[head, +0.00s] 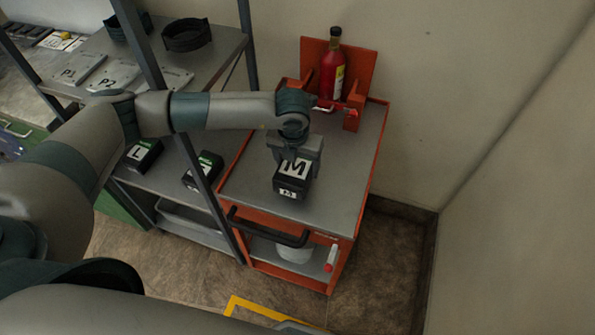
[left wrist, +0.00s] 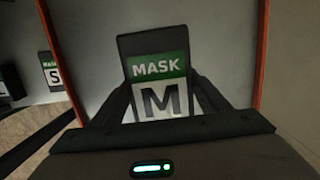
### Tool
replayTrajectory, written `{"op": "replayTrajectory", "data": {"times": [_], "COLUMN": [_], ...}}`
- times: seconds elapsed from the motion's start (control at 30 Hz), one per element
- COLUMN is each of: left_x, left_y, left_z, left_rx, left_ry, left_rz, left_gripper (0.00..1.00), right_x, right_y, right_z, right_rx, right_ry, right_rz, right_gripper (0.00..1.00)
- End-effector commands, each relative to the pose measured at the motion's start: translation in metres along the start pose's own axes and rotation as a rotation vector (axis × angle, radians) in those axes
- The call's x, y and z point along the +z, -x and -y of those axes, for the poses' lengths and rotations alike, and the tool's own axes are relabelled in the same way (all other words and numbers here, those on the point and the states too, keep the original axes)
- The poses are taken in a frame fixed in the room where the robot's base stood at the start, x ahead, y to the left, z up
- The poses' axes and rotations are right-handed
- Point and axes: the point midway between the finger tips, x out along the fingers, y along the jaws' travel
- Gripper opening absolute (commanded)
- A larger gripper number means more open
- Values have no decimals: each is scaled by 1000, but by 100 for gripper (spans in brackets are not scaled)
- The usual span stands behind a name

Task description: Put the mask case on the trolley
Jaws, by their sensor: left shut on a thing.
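The mask case (head: 291,187) is a dark box with a white label marked M, at the trolley's grey top in the head view. In the left wrist view the case (left wrist: 160,95) shows a green MASK band above the M, between the two fingers. My left gripper (head: 296,160) is shut on it from above. I cannot tell whether the case touches the trolley top. The trolley (head: 343,190) has a grey top with orange edges and a dark handle at its front. My right gripper is not in view.
A red bottle (head: 332,72) stands in an orange holder at the trolley's back. A shelf rack left of the trolley holds a case marked L (head: 142,154) and another dark case (head: 203,170). The trolley top around the held case is clear. A wall stands close behind.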

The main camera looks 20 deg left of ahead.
Motion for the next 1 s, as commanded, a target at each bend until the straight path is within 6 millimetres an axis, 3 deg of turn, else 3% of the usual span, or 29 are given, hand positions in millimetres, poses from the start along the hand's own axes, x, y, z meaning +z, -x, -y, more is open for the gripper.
{"op": "replayTrajectory", "data": {"times": [0.2, 0.7, 0.73, 0.77, 0.8, 1.0], "left_x": [-4, -5, -6, -6, -6, -6], "left_y": [-27, -34, -33, -33, -33, -33], "left_z": [0, 1, 0, 0, 0, 0], "left_rx": [-2, -2, -1, -1, -1, -1], "left_ry": [0, -1, -1, -1, -1, -1], "left_rz": [0, 0, -1, -1, -1, -1], "left_gripper": [31, 31, 76, 83, 87, 87], "right_x": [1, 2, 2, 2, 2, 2], "right_y": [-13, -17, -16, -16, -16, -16], "right_z": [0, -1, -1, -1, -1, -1], "right_rx": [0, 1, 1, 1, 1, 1], "right_ry": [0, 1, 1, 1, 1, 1], "right_rz": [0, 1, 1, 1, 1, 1], "right_gripper": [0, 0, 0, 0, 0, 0]}}
